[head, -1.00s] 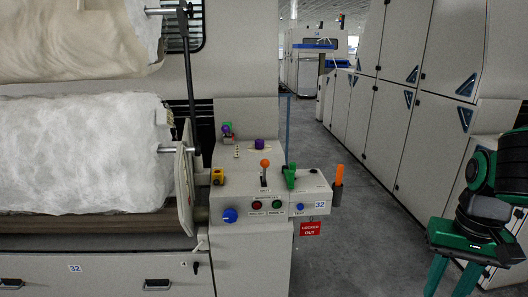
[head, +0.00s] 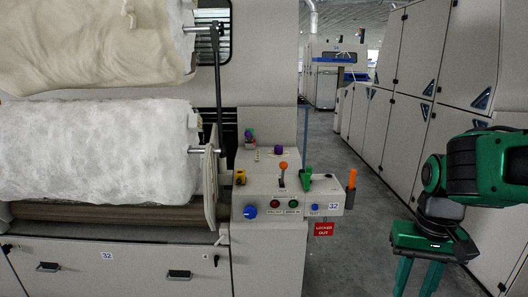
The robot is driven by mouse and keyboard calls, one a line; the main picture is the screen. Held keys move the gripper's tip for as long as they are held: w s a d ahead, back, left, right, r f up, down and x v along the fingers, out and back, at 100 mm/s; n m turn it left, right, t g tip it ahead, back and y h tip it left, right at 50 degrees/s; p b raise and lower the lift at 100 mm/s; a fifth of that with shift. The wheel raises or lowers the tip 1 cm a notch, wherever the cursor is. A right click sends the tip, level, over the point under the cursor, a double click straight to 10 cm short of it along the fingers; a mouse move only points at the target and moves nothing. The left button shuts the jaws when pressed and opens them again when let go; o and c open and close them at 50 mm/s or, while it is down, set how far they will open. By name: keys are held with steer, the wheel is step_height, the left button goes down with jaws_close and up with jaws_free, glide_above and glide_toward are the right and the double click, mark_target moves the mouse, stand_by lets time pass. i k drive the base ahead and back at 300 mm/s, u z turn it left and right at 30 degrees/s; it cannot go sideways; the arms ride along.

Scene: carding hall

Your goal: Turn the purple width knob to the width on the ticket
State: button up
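The purple knob (head: 279,149) sits on the back part of the top of the grey control console (head: 265,240), with pale marks around it too small to read. A second, smaller purple piece (head: 249,133) shows at the console's back left, by green and red pieces. I cannot make out a ticket with a width; a red "LOCKED OUT" tag (head: 324,229) hangs under the console's right end. My gripper (head: 417,284) points down at the lower right, well to the right of the console and touching nothing. Its green fingers are apart and empty, the tips near the frame's bottom edge.
The console also carries an orange-topped lever (head: 283,166), a green handle (head: 307,178), an orange handle (head: 352,180), a blue dial (head: 250,212) and a yellow piece (head: 240,177). Grey cabinets (head: 395,110) line the right. The aisle floor (head: 355,255) is clear.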

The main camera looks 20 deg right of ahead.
mark_target(278, 150)
steer(key=u, duration=0.05)
steer(key=i, duration=1)
steer(key=z, duration=0.05)
